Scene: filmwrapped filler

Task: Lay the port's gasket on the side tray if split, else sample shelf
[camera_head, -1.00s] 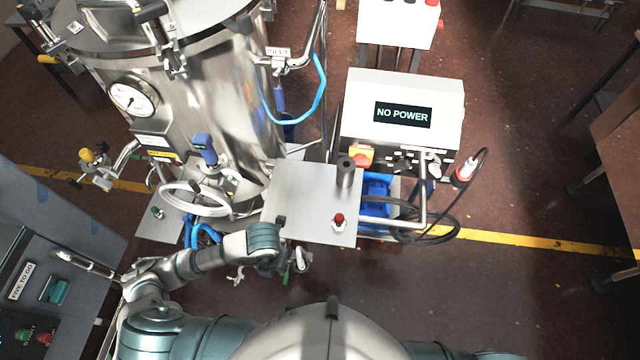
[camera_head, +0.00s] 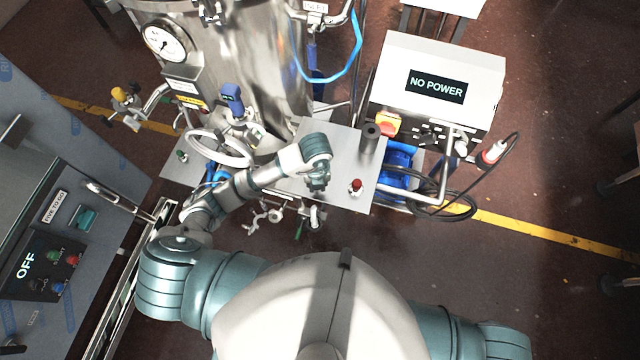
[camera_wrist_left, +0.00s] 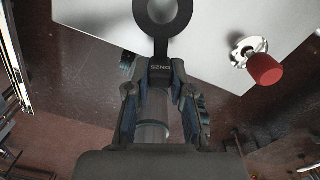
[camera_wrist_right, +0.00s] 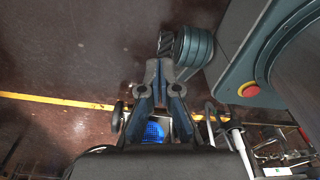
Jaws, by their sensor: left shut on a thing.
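My left gripper (camera_wrist_left: 162,80) is shut on the tab of a dark flat ring, the gasket (camera_wrist_left: 143,22). The tab bears light lettering, too small to read surely. The ring's visible part looks unbroken; its top is cut off by the frame. In the head view my left gripper (camera_head: 318,185) is over a grey metal plate (camera_head: 345,150), and the gasket cannot be made out. I cannot tell whether this plate is the side tray or the sample shelf. My right gripper (camera_wrist_right: 160,72) looks shut and empty, out of the head view.
On the plate stand a black cylinder (camera_head: 369,140) and a red knob (camera_head: 355,187). A steel tank (camera_head: 265,65) is behind, with hoses and pipe fittings (camera_head: 270,215) beside the plate. A box reading NO POWER (camera_head: 437,87) stands right, with a cable (camera_head: 512,150). Left is an OFF panel (camera_head: 35,265).

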